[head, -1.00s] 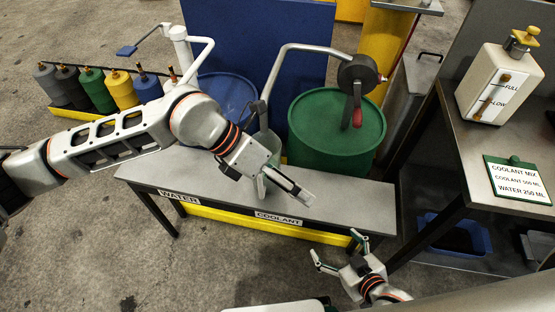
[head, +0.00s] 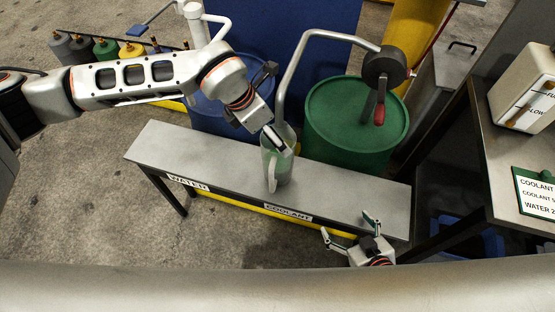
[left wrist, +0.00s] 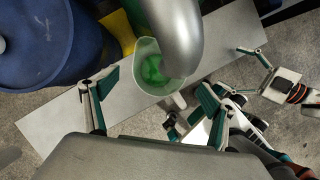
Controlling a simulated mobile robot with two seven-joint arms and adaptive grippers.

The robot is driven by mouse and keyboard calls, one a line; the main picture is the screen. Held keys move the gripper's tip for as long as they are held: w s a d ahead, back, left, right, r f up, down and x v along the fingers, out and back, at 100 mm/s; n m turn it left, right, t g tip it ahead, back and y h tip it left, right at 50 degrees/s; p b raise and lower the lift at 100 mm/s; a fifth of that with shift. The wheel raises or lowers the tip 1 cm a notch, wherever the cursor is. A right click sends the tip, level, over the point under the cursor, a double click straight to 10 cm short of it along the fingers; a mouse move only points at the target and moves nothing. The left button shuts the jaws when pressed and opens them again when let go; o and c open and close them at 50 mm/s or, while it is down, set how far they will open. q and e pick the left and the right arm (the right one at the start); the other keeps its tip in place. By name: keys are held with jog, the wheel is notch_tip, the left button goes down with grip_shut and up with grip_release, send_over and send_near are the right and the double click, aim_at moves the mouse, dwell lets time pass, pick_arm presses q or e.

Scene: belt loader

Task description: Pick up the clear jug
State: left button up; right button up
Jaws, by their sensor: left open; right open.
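The clear jug (head: 283,172) stands upright on the grey bench under the bent coolant pipe. Its handle faces the front, and green liquid shows inside it in the left wrist view (left wrist: 147,72). My left gripper (head: 273,138) is at the jug's upper part, partly hiding it. In the left wrist view its open fingers (left wrist: 148,100) are spread to either side, with the jug between and just beyond their tips. I cannot tell whether they touch it. My right gripper (head: 348,230) is open and empty, low in front of the bench's right end.
The metal pipe (head: 318,34) arches over the jug from the green drum (head: 340,120) with its crank pump. A blue drum (head: 215,110) stands behind the bench (head: 345,192). A side table (head: 500,160) at the right holds a cream container and a sign. The bench's left part is clear.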

pick_arm(q)
jog(key=x, duration=0.3)
jog(key=shift+f, duration=0.2)
jog(key=c, duration=1.8)
jog(key=shift+r, duration=0.1)
jog(key=c, duration=0.4)
